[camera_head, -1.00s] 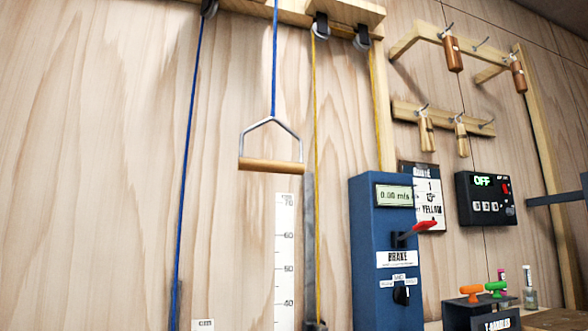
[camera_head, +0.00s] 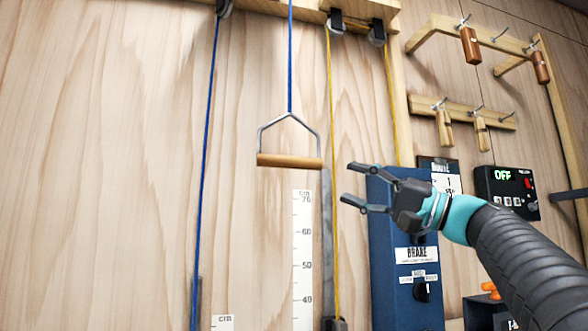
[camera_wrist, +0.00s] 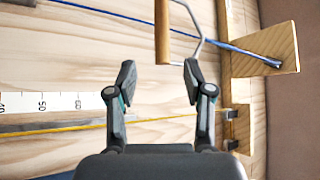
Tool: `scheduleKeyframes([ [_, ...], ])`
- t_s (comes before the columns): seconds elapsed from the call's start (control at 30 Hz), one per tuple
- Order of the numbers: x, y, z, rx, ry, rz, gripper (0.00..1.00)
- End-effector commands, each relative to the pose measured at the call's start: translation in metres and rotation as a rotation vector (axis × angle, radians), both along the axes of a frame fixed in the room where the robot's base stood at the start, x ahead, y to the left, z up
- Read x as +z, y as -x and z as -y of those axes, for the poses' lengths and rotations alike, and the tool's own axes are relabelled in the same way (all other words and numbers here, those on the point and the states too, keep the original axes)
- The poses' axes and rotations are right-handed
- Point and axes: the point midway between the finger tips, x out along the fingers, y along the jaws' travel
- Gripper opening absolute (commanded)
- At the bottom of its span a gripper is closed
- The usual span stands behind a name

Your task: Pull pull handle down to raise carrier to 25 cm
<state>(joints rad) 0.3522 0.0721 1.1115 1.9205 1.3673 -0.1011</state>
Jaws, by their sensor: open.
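The pull handle (camera_head: 289,161) is a wooden bar on a metal triangle, hanging from a blue rope (camera_head: 290,60) in the head view. My gripper (camera_head: 349,184) is open and empty, to the right of the handle and slightly lower. In the wrist view, the wooden bar (camera_wrist: 162,32) lies beyond the gap between the open fingertips (camera_wrist: 158,78), apart from them. The carrier is not clearly visible. A white cm scale (camera_head: 303,255) marked 40 to 70 stands below the handle.
A yellow rope (camera_head: 333,230) and a grey rail (camera_head: 327,215) run between handle and gripper. The blue brake box (camera_head: 405,275) stands behind my arm, partly hidden. Pegs with wooden handles (camera_head: 470,45) and a box reading OFF (camera_head: 506,190) are on the right.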

Motion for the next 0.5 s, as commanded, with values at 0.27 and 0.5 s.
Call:
scheduleKeyframes([
  [0.27,0.017,-0.011,-0.028,0.008,-0.006,0.006,0.52],
  [0.5,0.036,-0.028,-0.067,0.008,-0.006,0.005,0.52],
])
